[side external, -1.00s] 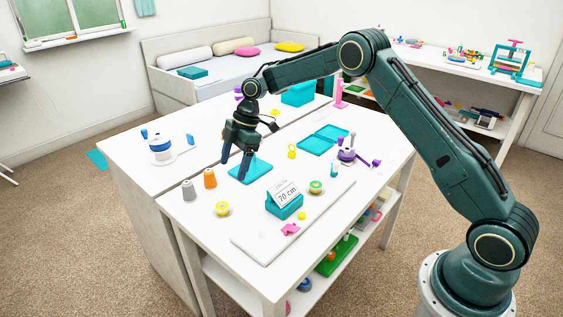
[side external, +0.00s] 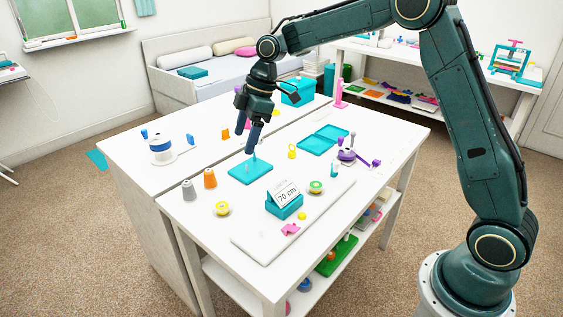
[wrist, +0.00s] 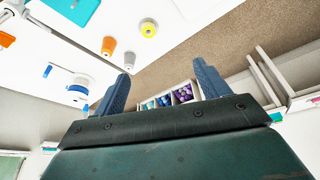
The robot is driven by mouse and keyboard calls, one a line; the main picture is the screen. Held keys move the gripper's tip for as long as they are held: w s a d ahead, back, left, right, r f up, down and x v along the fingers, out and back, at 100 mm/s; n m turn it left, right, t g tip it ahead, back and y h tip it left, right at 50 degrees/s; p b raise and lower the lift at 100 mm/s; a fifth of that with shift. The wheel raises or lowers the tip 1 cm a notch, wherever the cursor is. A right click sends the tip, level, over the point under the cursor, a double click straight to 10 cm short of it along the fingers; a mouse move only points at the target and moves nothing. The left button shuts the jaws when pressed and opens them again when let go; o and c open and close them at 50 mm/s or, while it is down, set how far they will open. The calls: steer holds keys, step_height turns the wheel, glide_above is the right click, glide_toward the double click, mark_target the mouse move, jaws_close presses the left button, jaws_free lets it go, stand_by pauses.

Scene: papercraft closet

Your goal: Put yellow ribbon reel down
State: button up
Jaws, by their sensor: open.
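The yellow ribbon reel (side external: 222,209) stands on the white table near its front left part, in a pale holder or dish. It also shows in the wrist view (wrist: 148,29) near the top. My gripper (side external: 254,138) is open and empty, above the teal square base (side external: 250,170) with a thin upright peg. The gripper is apart from the reel, behind and to the right of it in the side view. In the wrist view both fingers (wrist: 165,85) are spread with nothing between them.
Orange (side external: 210,178) and grey (side external: 189,190) spools stand beside the reel. A blue-and-white reel (side external: 160,147) stands at the table's left. The "70 cm" sign (side external: 285,199) stands on a white board (side external: 262,241) at the front. An open teal tray (side external: 320,141) lies farther back.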

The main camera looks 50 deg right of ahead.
steer(key=s+r+m+t+h, duration=0.1)
steer(key=s+r+m, duration=0.2)
steer(key=s+r, duration=0.45)
steer(key=s+r+m+t+h, duration=0.1)
steer(key=s+r+m, duration=0.25)
steer(key=s, duration=0.65)
steer(key=s+d+f+m, duration=0.1)
steer(key=s+d+m, duration=0.1)
steer(key=s, duration=0.7)
steer(key=s+d+f+m+t+h, duration=0.1)
steer(key=s+m, duration=0.3)
steer(key=s, duration=0.5)
steer(key=shift+d+f+t, duration=0.2)
steer(key=shift+d+t, duration=0.1)
steer(key=shift+d, duration=0.05)
